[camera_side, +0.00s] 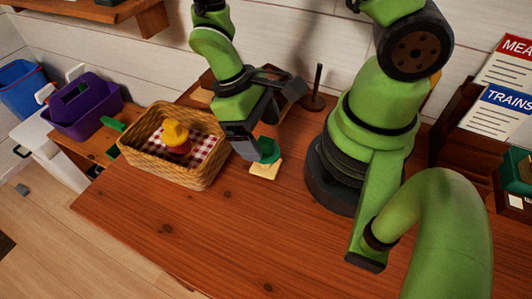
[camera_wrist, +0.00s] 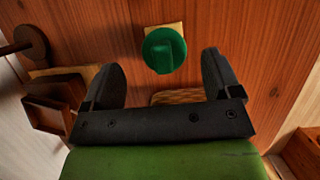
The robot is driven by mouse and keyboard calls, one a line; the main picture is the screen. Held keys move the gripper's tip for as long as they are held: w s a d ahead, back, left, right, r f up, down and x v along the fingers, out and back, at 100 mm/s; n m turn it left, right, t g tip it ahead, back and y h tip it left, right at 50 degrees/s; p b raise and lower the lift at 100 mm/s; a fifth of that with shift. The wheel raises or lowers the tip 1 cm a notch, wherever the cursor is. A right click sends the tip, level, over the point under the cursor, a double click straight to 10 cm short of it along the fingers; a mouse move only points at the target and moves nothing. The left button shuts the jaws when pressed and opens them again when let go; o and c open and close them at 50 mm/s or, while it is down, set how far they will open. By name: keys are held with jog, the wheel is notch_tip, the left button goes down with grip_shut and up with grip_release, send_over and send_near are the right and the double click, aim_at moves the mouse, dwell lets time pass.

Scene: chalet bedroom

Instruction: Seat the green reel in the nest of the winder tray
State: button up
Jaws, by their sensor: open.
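The green reel (camera_side: 269,150) is round with a raised grip across its top. It sits on or just over a small pale square block (camera_side: 264,169) on the table. In the wrist view the reel (camera_wrist: 164,50) overlaps the pale block (camera_wrist: 177,28), a corner of which shows. My gripper (camera_side: 270,122) is open and empty, above and close to the reel. In the wrist view the reel lies between and slightly beyond the fingertips (camera_wrist: 159,62), apart from both. A dark brown tray-like piece (camera_wrist: 55,98) is at left; I cannot tell whether it is the winder tray.
A wicker basket (camera_side: 151,165) with checked cloth and a yellow-topped object (camera_side: 175,134) stands left of my gripper. A dark post on a round base (camera_side: 316,88) stands behind. A purple caddy (camera_side: 85,106) is farther left. The table's front is clear.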

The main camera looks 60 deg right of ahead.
aim_at(266, 154)
jog(key=shift+x, duration=1.75)
jog(key=shift+a, duration=0.15)
jog(key=c, duration=1)
